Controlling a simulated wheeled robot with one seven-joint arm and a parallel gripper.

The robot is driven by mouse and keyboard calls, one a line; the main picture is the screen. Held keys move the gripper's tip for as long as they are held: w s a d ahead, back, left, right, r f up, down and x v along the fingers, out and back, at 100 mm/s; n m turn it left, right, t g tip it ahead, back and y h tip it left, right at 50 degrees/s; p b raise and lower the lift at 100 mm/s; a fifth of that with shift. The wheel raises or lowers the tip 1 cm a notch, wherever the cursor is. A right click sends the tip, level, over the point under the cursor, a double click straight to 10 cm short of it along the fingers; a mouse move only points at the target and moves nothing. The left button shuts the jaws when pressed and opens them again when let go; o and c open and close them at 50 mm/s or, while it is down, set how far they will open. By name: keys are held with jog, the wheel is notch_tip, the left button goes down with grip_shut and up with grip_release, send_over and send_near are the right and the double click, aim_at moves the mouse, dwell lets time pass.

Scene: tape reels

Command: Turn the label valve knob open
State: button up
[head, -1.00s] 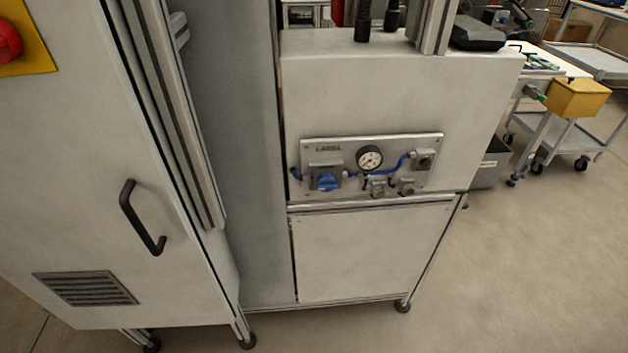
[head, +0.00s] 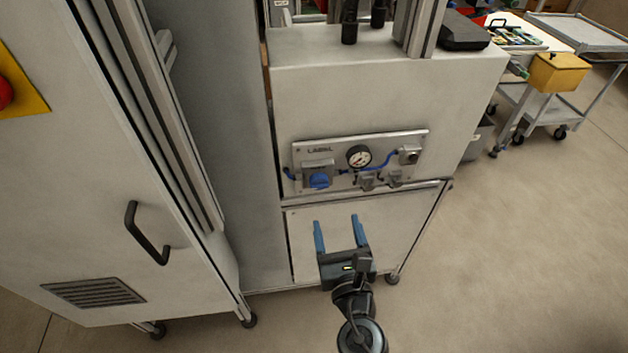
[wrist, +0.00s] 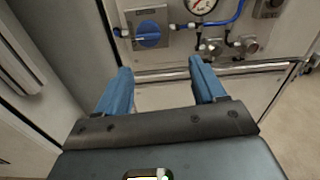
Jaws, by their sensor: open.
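The label valve knob (head: 319,181) is a blue round knob on a grey block, at the left of a metal panel (head: 416,142) marked LABEL. It also shows in the wrist view (wrist: 149,34), at the top left of centre, with a pale line across its face. My gripper (head: 337,220) has two blue fingers, spread apart with nothing between them. It is below the panel, in front of the lower cabinet door, apart from the knob. In the wrist view the fingers (wrist: 160,70) point up toward the panel, and the knob is beyond the left finger.
A pressure gauge (head: 359,156), blue tubing and small fittings (head: 394,177) sit right of the knob. A tall cabinet with a black handle (head: 147,233) stands at the left. A metal ledge (wrist: 210,70) runs below the panel. Open floor (head: 530,260) lies at the right.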

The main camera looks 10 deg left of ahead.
aim_at(320, 187)
jog(key=shift+n+y, duration=0.3)
jog(key=shift+n, duration=0.5)
jog(key=shift+s+a+r+x, duration=0.1)
jog(key=shift+a+r+x, duration=0.15)
jog(key=shift+x, duration=1.4)
jog(key=shift+s+a+r+x, duration=0.1)
jog(key=shift+a+r+x, duration=0.15)
jog(key=shift+x, duration=1.35)
jog(key=shift+a+r+x, duration=0.25)
jog(key=shift+x, duration=1.4)
jog(key=shift+c, duration=0.3)
jog(key=c, duration=1)
